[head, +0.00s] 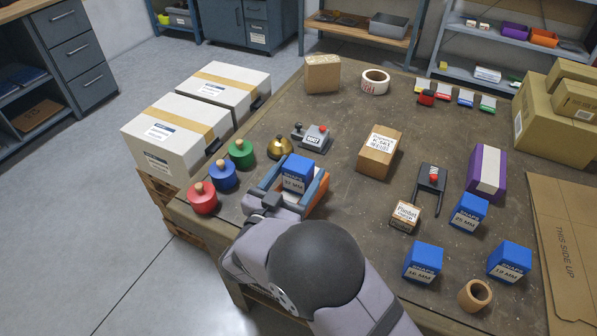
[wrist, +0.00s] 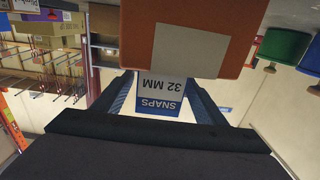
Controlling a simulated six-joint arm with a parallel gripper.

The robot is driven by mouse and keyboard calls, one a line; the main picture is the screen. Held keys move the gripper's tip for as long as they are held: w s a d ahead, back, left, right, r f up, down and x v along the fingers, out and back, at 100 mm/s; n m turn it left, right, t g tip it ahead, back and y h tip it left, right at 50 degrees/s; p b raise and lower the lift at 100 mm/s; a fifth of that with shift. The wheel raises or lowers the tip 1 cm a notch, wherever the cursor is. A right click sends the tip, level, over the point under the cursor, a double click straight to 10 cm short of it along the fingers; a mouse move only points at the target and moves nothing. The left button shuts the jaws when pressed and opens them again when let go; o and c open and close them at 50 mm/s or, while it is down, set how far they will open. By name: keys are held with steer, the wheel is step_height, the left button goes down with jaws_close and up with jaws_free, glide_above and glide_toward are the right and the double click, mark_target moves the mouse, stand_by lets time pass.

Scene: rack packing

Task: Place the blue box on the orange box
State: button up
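The blue box (head: 297,174), with a white label, is between the two fingers of my gripper (head: 301,180). In the wrist view the blue box (wrist: 160,90) appears upside down, with a finger close against each side and "SNAPS 32 MM" on its label. The orange box (head: 322,191) is mostly hidden behind my gripper and the blue box in the head view. In the wrist view the orange box (wrist: 242,25) fills the top middle, with a grey label, and covers part of the blue box. I cannot tell whether the blue box touches the orange box.
Red (head: 203,197), blue (head: 222,175) and green (head: 241,153) knobbed weights stand left of my gripper. A brass bell (head: 280,147) and grey device (head: 311,138) are behind. Other blue boxes (head: 423,261) stand at right. A brown carton (head: 379,153) stands right of centre, with bare table around it.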

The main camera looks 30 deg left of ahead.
steer(key=shift+r, duration=0.1)
steer(key=shift+s, duration=0.1)
steer(key=s+b, duration=0.1)
steer(key=s, duration=1)
steer(key=shift+s, duration=0.4)
steer(key=shift+r, duration=0.1)
